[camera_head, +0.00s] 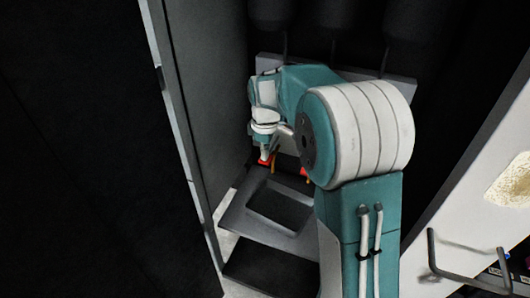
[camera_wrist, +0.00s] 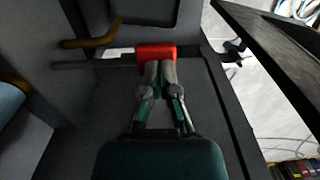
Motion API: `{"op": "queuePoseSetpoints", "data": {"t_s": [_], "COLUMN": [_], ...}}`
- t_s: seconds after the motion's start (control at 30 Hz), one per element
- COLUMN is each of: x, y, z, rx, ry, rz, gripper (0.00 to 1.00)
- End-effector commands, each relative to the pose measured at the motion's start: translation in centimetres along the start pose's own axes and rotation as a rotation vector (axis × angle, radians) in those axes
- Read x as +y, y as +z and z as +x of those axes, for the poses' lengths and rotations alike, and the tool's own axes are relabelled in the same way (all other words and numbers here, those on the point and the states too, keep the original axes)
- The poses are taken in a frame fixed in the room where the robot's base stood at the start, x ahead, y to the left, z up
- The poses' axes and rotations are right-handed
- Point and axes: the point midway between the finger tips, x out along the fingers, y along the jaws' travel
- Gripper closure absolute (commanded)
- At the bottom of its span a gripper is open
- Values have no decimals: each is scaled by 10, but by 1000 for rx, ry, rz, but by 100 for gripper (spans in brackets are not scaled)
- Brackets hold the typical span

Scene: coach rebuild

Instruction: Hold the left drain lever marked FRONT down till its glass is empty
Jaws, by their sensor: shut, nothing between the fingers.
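A red lever end (camera_wrist: 155,50) shows in the wrist view right at the tips of my gripper (camera_wrist: 160,68). The fingers are together and overlap its near edge; whether they press on it I cannot tell. In the head view the red end (camera_head: 265,161) is just under my gripper (camera_head: 264,153), at the left of the grey panel. An orange lever (camera_wrist: 92,41) lies to the left in the wrist view. A second red piece (camera_head: 303,171) shows to the right in the head view, partly behind my arm. No FRONT marking is readable, and I cannot make out a glass.
A grey tray (camera_head: 238,219) with a square recess lies below the levers. A tall grey wall (camera_head: 205,80) stands close on the left. Several dark cylinders (camera_head: 270,12) hang above. A white panel with a dark handle (camera_head: 432,250) is on the right.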

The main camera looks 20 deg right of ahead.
Motion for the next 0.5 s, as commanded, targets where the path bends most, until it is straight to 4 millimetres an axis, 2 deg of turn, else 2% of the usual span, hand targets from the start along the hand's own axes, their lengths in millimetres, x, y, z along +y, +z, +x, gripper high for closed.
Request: {"op": "queuePoseSetpoints", "data": {"t_s": [0.27, 0.47, 0.5], "x": [-3, -4, -4], "y": [0, 0, 0], "z": [13, 30, 38], "rx": [-3, -2, -3], "ry": [101, 214, 217], "rz": [-1, -3, -2], "gripper": [100, 100, 100]}}
